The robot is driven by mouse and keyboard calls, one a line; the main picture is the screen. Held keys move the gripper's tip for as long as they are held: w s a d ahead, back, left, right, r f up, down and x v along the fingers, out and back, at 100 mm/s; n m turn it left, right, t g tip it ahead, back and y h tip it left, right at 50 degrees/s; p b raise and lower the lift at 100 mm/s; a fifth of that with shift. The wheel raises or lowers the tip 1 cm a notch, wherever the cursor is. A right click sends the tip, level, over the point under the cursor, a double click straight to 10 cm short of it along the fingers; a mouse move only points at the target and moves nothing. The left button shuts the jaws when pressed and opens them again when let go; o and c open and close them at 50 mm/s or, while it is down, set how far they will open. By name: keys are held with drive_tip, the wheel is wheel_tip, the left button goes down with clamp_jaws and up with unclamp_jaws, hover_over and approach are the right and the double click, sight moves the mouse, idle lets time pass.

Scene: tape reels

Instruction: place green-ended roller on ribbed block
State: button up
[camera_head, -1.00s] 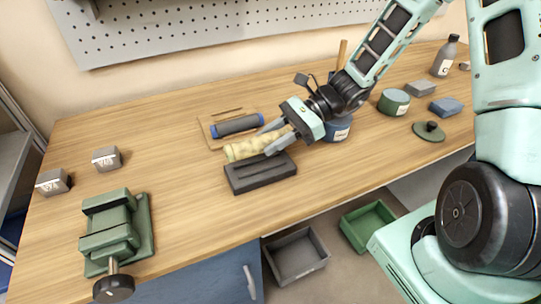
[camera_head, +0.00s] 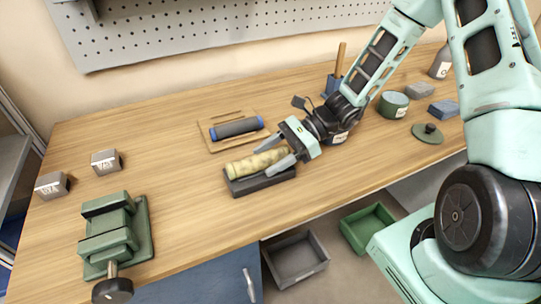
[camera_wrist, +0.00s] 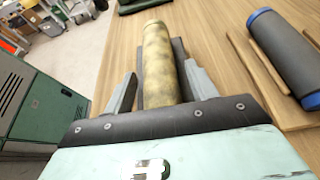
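In the wrist view the roller (camera_wrist: 158,62) runs away from me between my two fingers. My gripper (camera_head: 263,160) is at the roller's right part, with one finger on each side. The fingers look apart from the roller, with narrow gaps in the wrist view. The roller's right end is hidden by my gripper. The block's ribs are mostly hidden under the roller.
A blue-ended dark roller (camera_head: 236,128) lies on a wooden cradle (camera_head: 213,145) just behind. A green vise (camera_head: 112,235) and two grey blocks (camera_head: 105,161) are at left. A green pot (camera_head: 393,104) and a round lid (camera_head: 428,132) are at right. The front-middle tabletop is clear.

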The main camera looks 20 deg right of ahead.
drive_tip(key=shift+r, duration=0.15)
drive_tip(key=b+v, duration=0.1)
drive_tip(key=v, duration=1.1)
drive_tip(key=s+a+r+n+h, duration=0.3)
drive_tip(key=s+a+n+h, duration=0.3)
drive_tip(key=n, duration=0.7)
drive_tip(key=s+a+r+n+h, duration=0.3)
drive_tip(key=s+a+n+h, duration=0.3)
drive_tip(key=s+a+n, duration=0.5)
drive_tip(key=shift+s+n+h, duration=0.4)
drive_tip(key=shift+s+n, duration=0.5)
drive_tip(key=shift+s, duration=0.6)
drive_tip(key=shift+a, duration=0.15)
